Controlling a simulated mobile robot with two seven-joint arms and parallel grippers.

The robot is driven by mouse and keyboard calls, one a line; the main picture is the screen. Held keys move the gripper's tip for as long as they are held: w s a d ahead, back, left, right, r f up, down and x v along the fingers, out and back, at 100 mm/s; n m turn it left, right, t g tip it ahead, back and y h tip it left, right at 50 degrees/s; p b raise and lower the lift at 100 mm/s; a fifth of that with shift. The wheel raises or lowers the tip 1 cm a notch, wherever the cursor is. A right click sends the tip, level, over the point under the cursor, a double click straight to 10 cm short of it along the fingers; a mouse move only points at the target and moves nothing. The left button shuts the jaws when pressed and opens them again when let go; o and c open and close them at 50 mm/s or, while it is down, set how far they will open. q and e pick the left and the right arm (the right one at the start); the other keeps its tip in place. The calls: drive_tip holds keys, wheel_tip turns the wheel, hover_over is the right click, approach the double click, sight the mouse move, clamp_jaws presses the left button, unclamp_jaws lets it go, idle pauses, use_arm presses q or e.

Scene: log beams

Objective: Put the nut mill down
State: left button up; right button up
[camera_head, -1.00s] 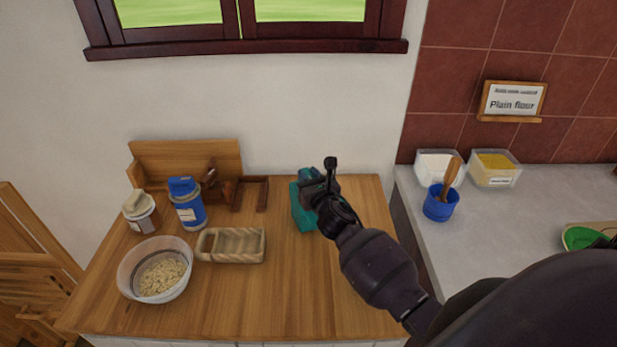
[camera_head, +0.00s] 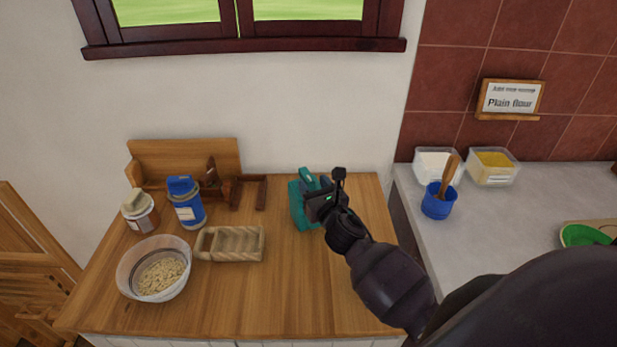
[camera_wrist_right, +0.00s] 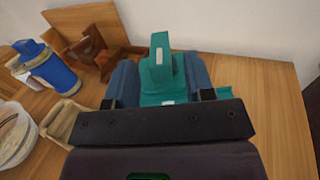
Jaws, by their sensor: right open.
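The nut mill, a teal block-like thing with a raised handle part (camera_head: 300,208), stands on the wooden counter near its back right. In the right wrist view its teal top (camera_wrist_right: 160,65) shows between my two blue fingers. My right gripper (camera_head: 322,190) is open at the mill's right side in the head view, and the fingers stand apart on either side of the teal top. I cannot tell whether they touch it. The mill's lower part is partly hidden by the gripper. My left gripper is not in view.
The counter's front middle is clear. A grey worktop (camera_head: 490,240) lies right.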

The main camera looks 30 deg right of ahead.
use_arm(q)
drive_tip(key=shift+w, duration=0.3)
use_arm(e)
drive_tip(key=s+a, duration=0.1)
drive_tip(key=s, duration=0.6)
drive_tip(key=shift+a, duration=0.15)
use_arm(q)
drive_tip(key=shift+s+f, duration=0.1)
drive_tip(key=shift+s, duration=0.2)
use_arm(e)
drive_tip(key=shift+s, duration=0.1)
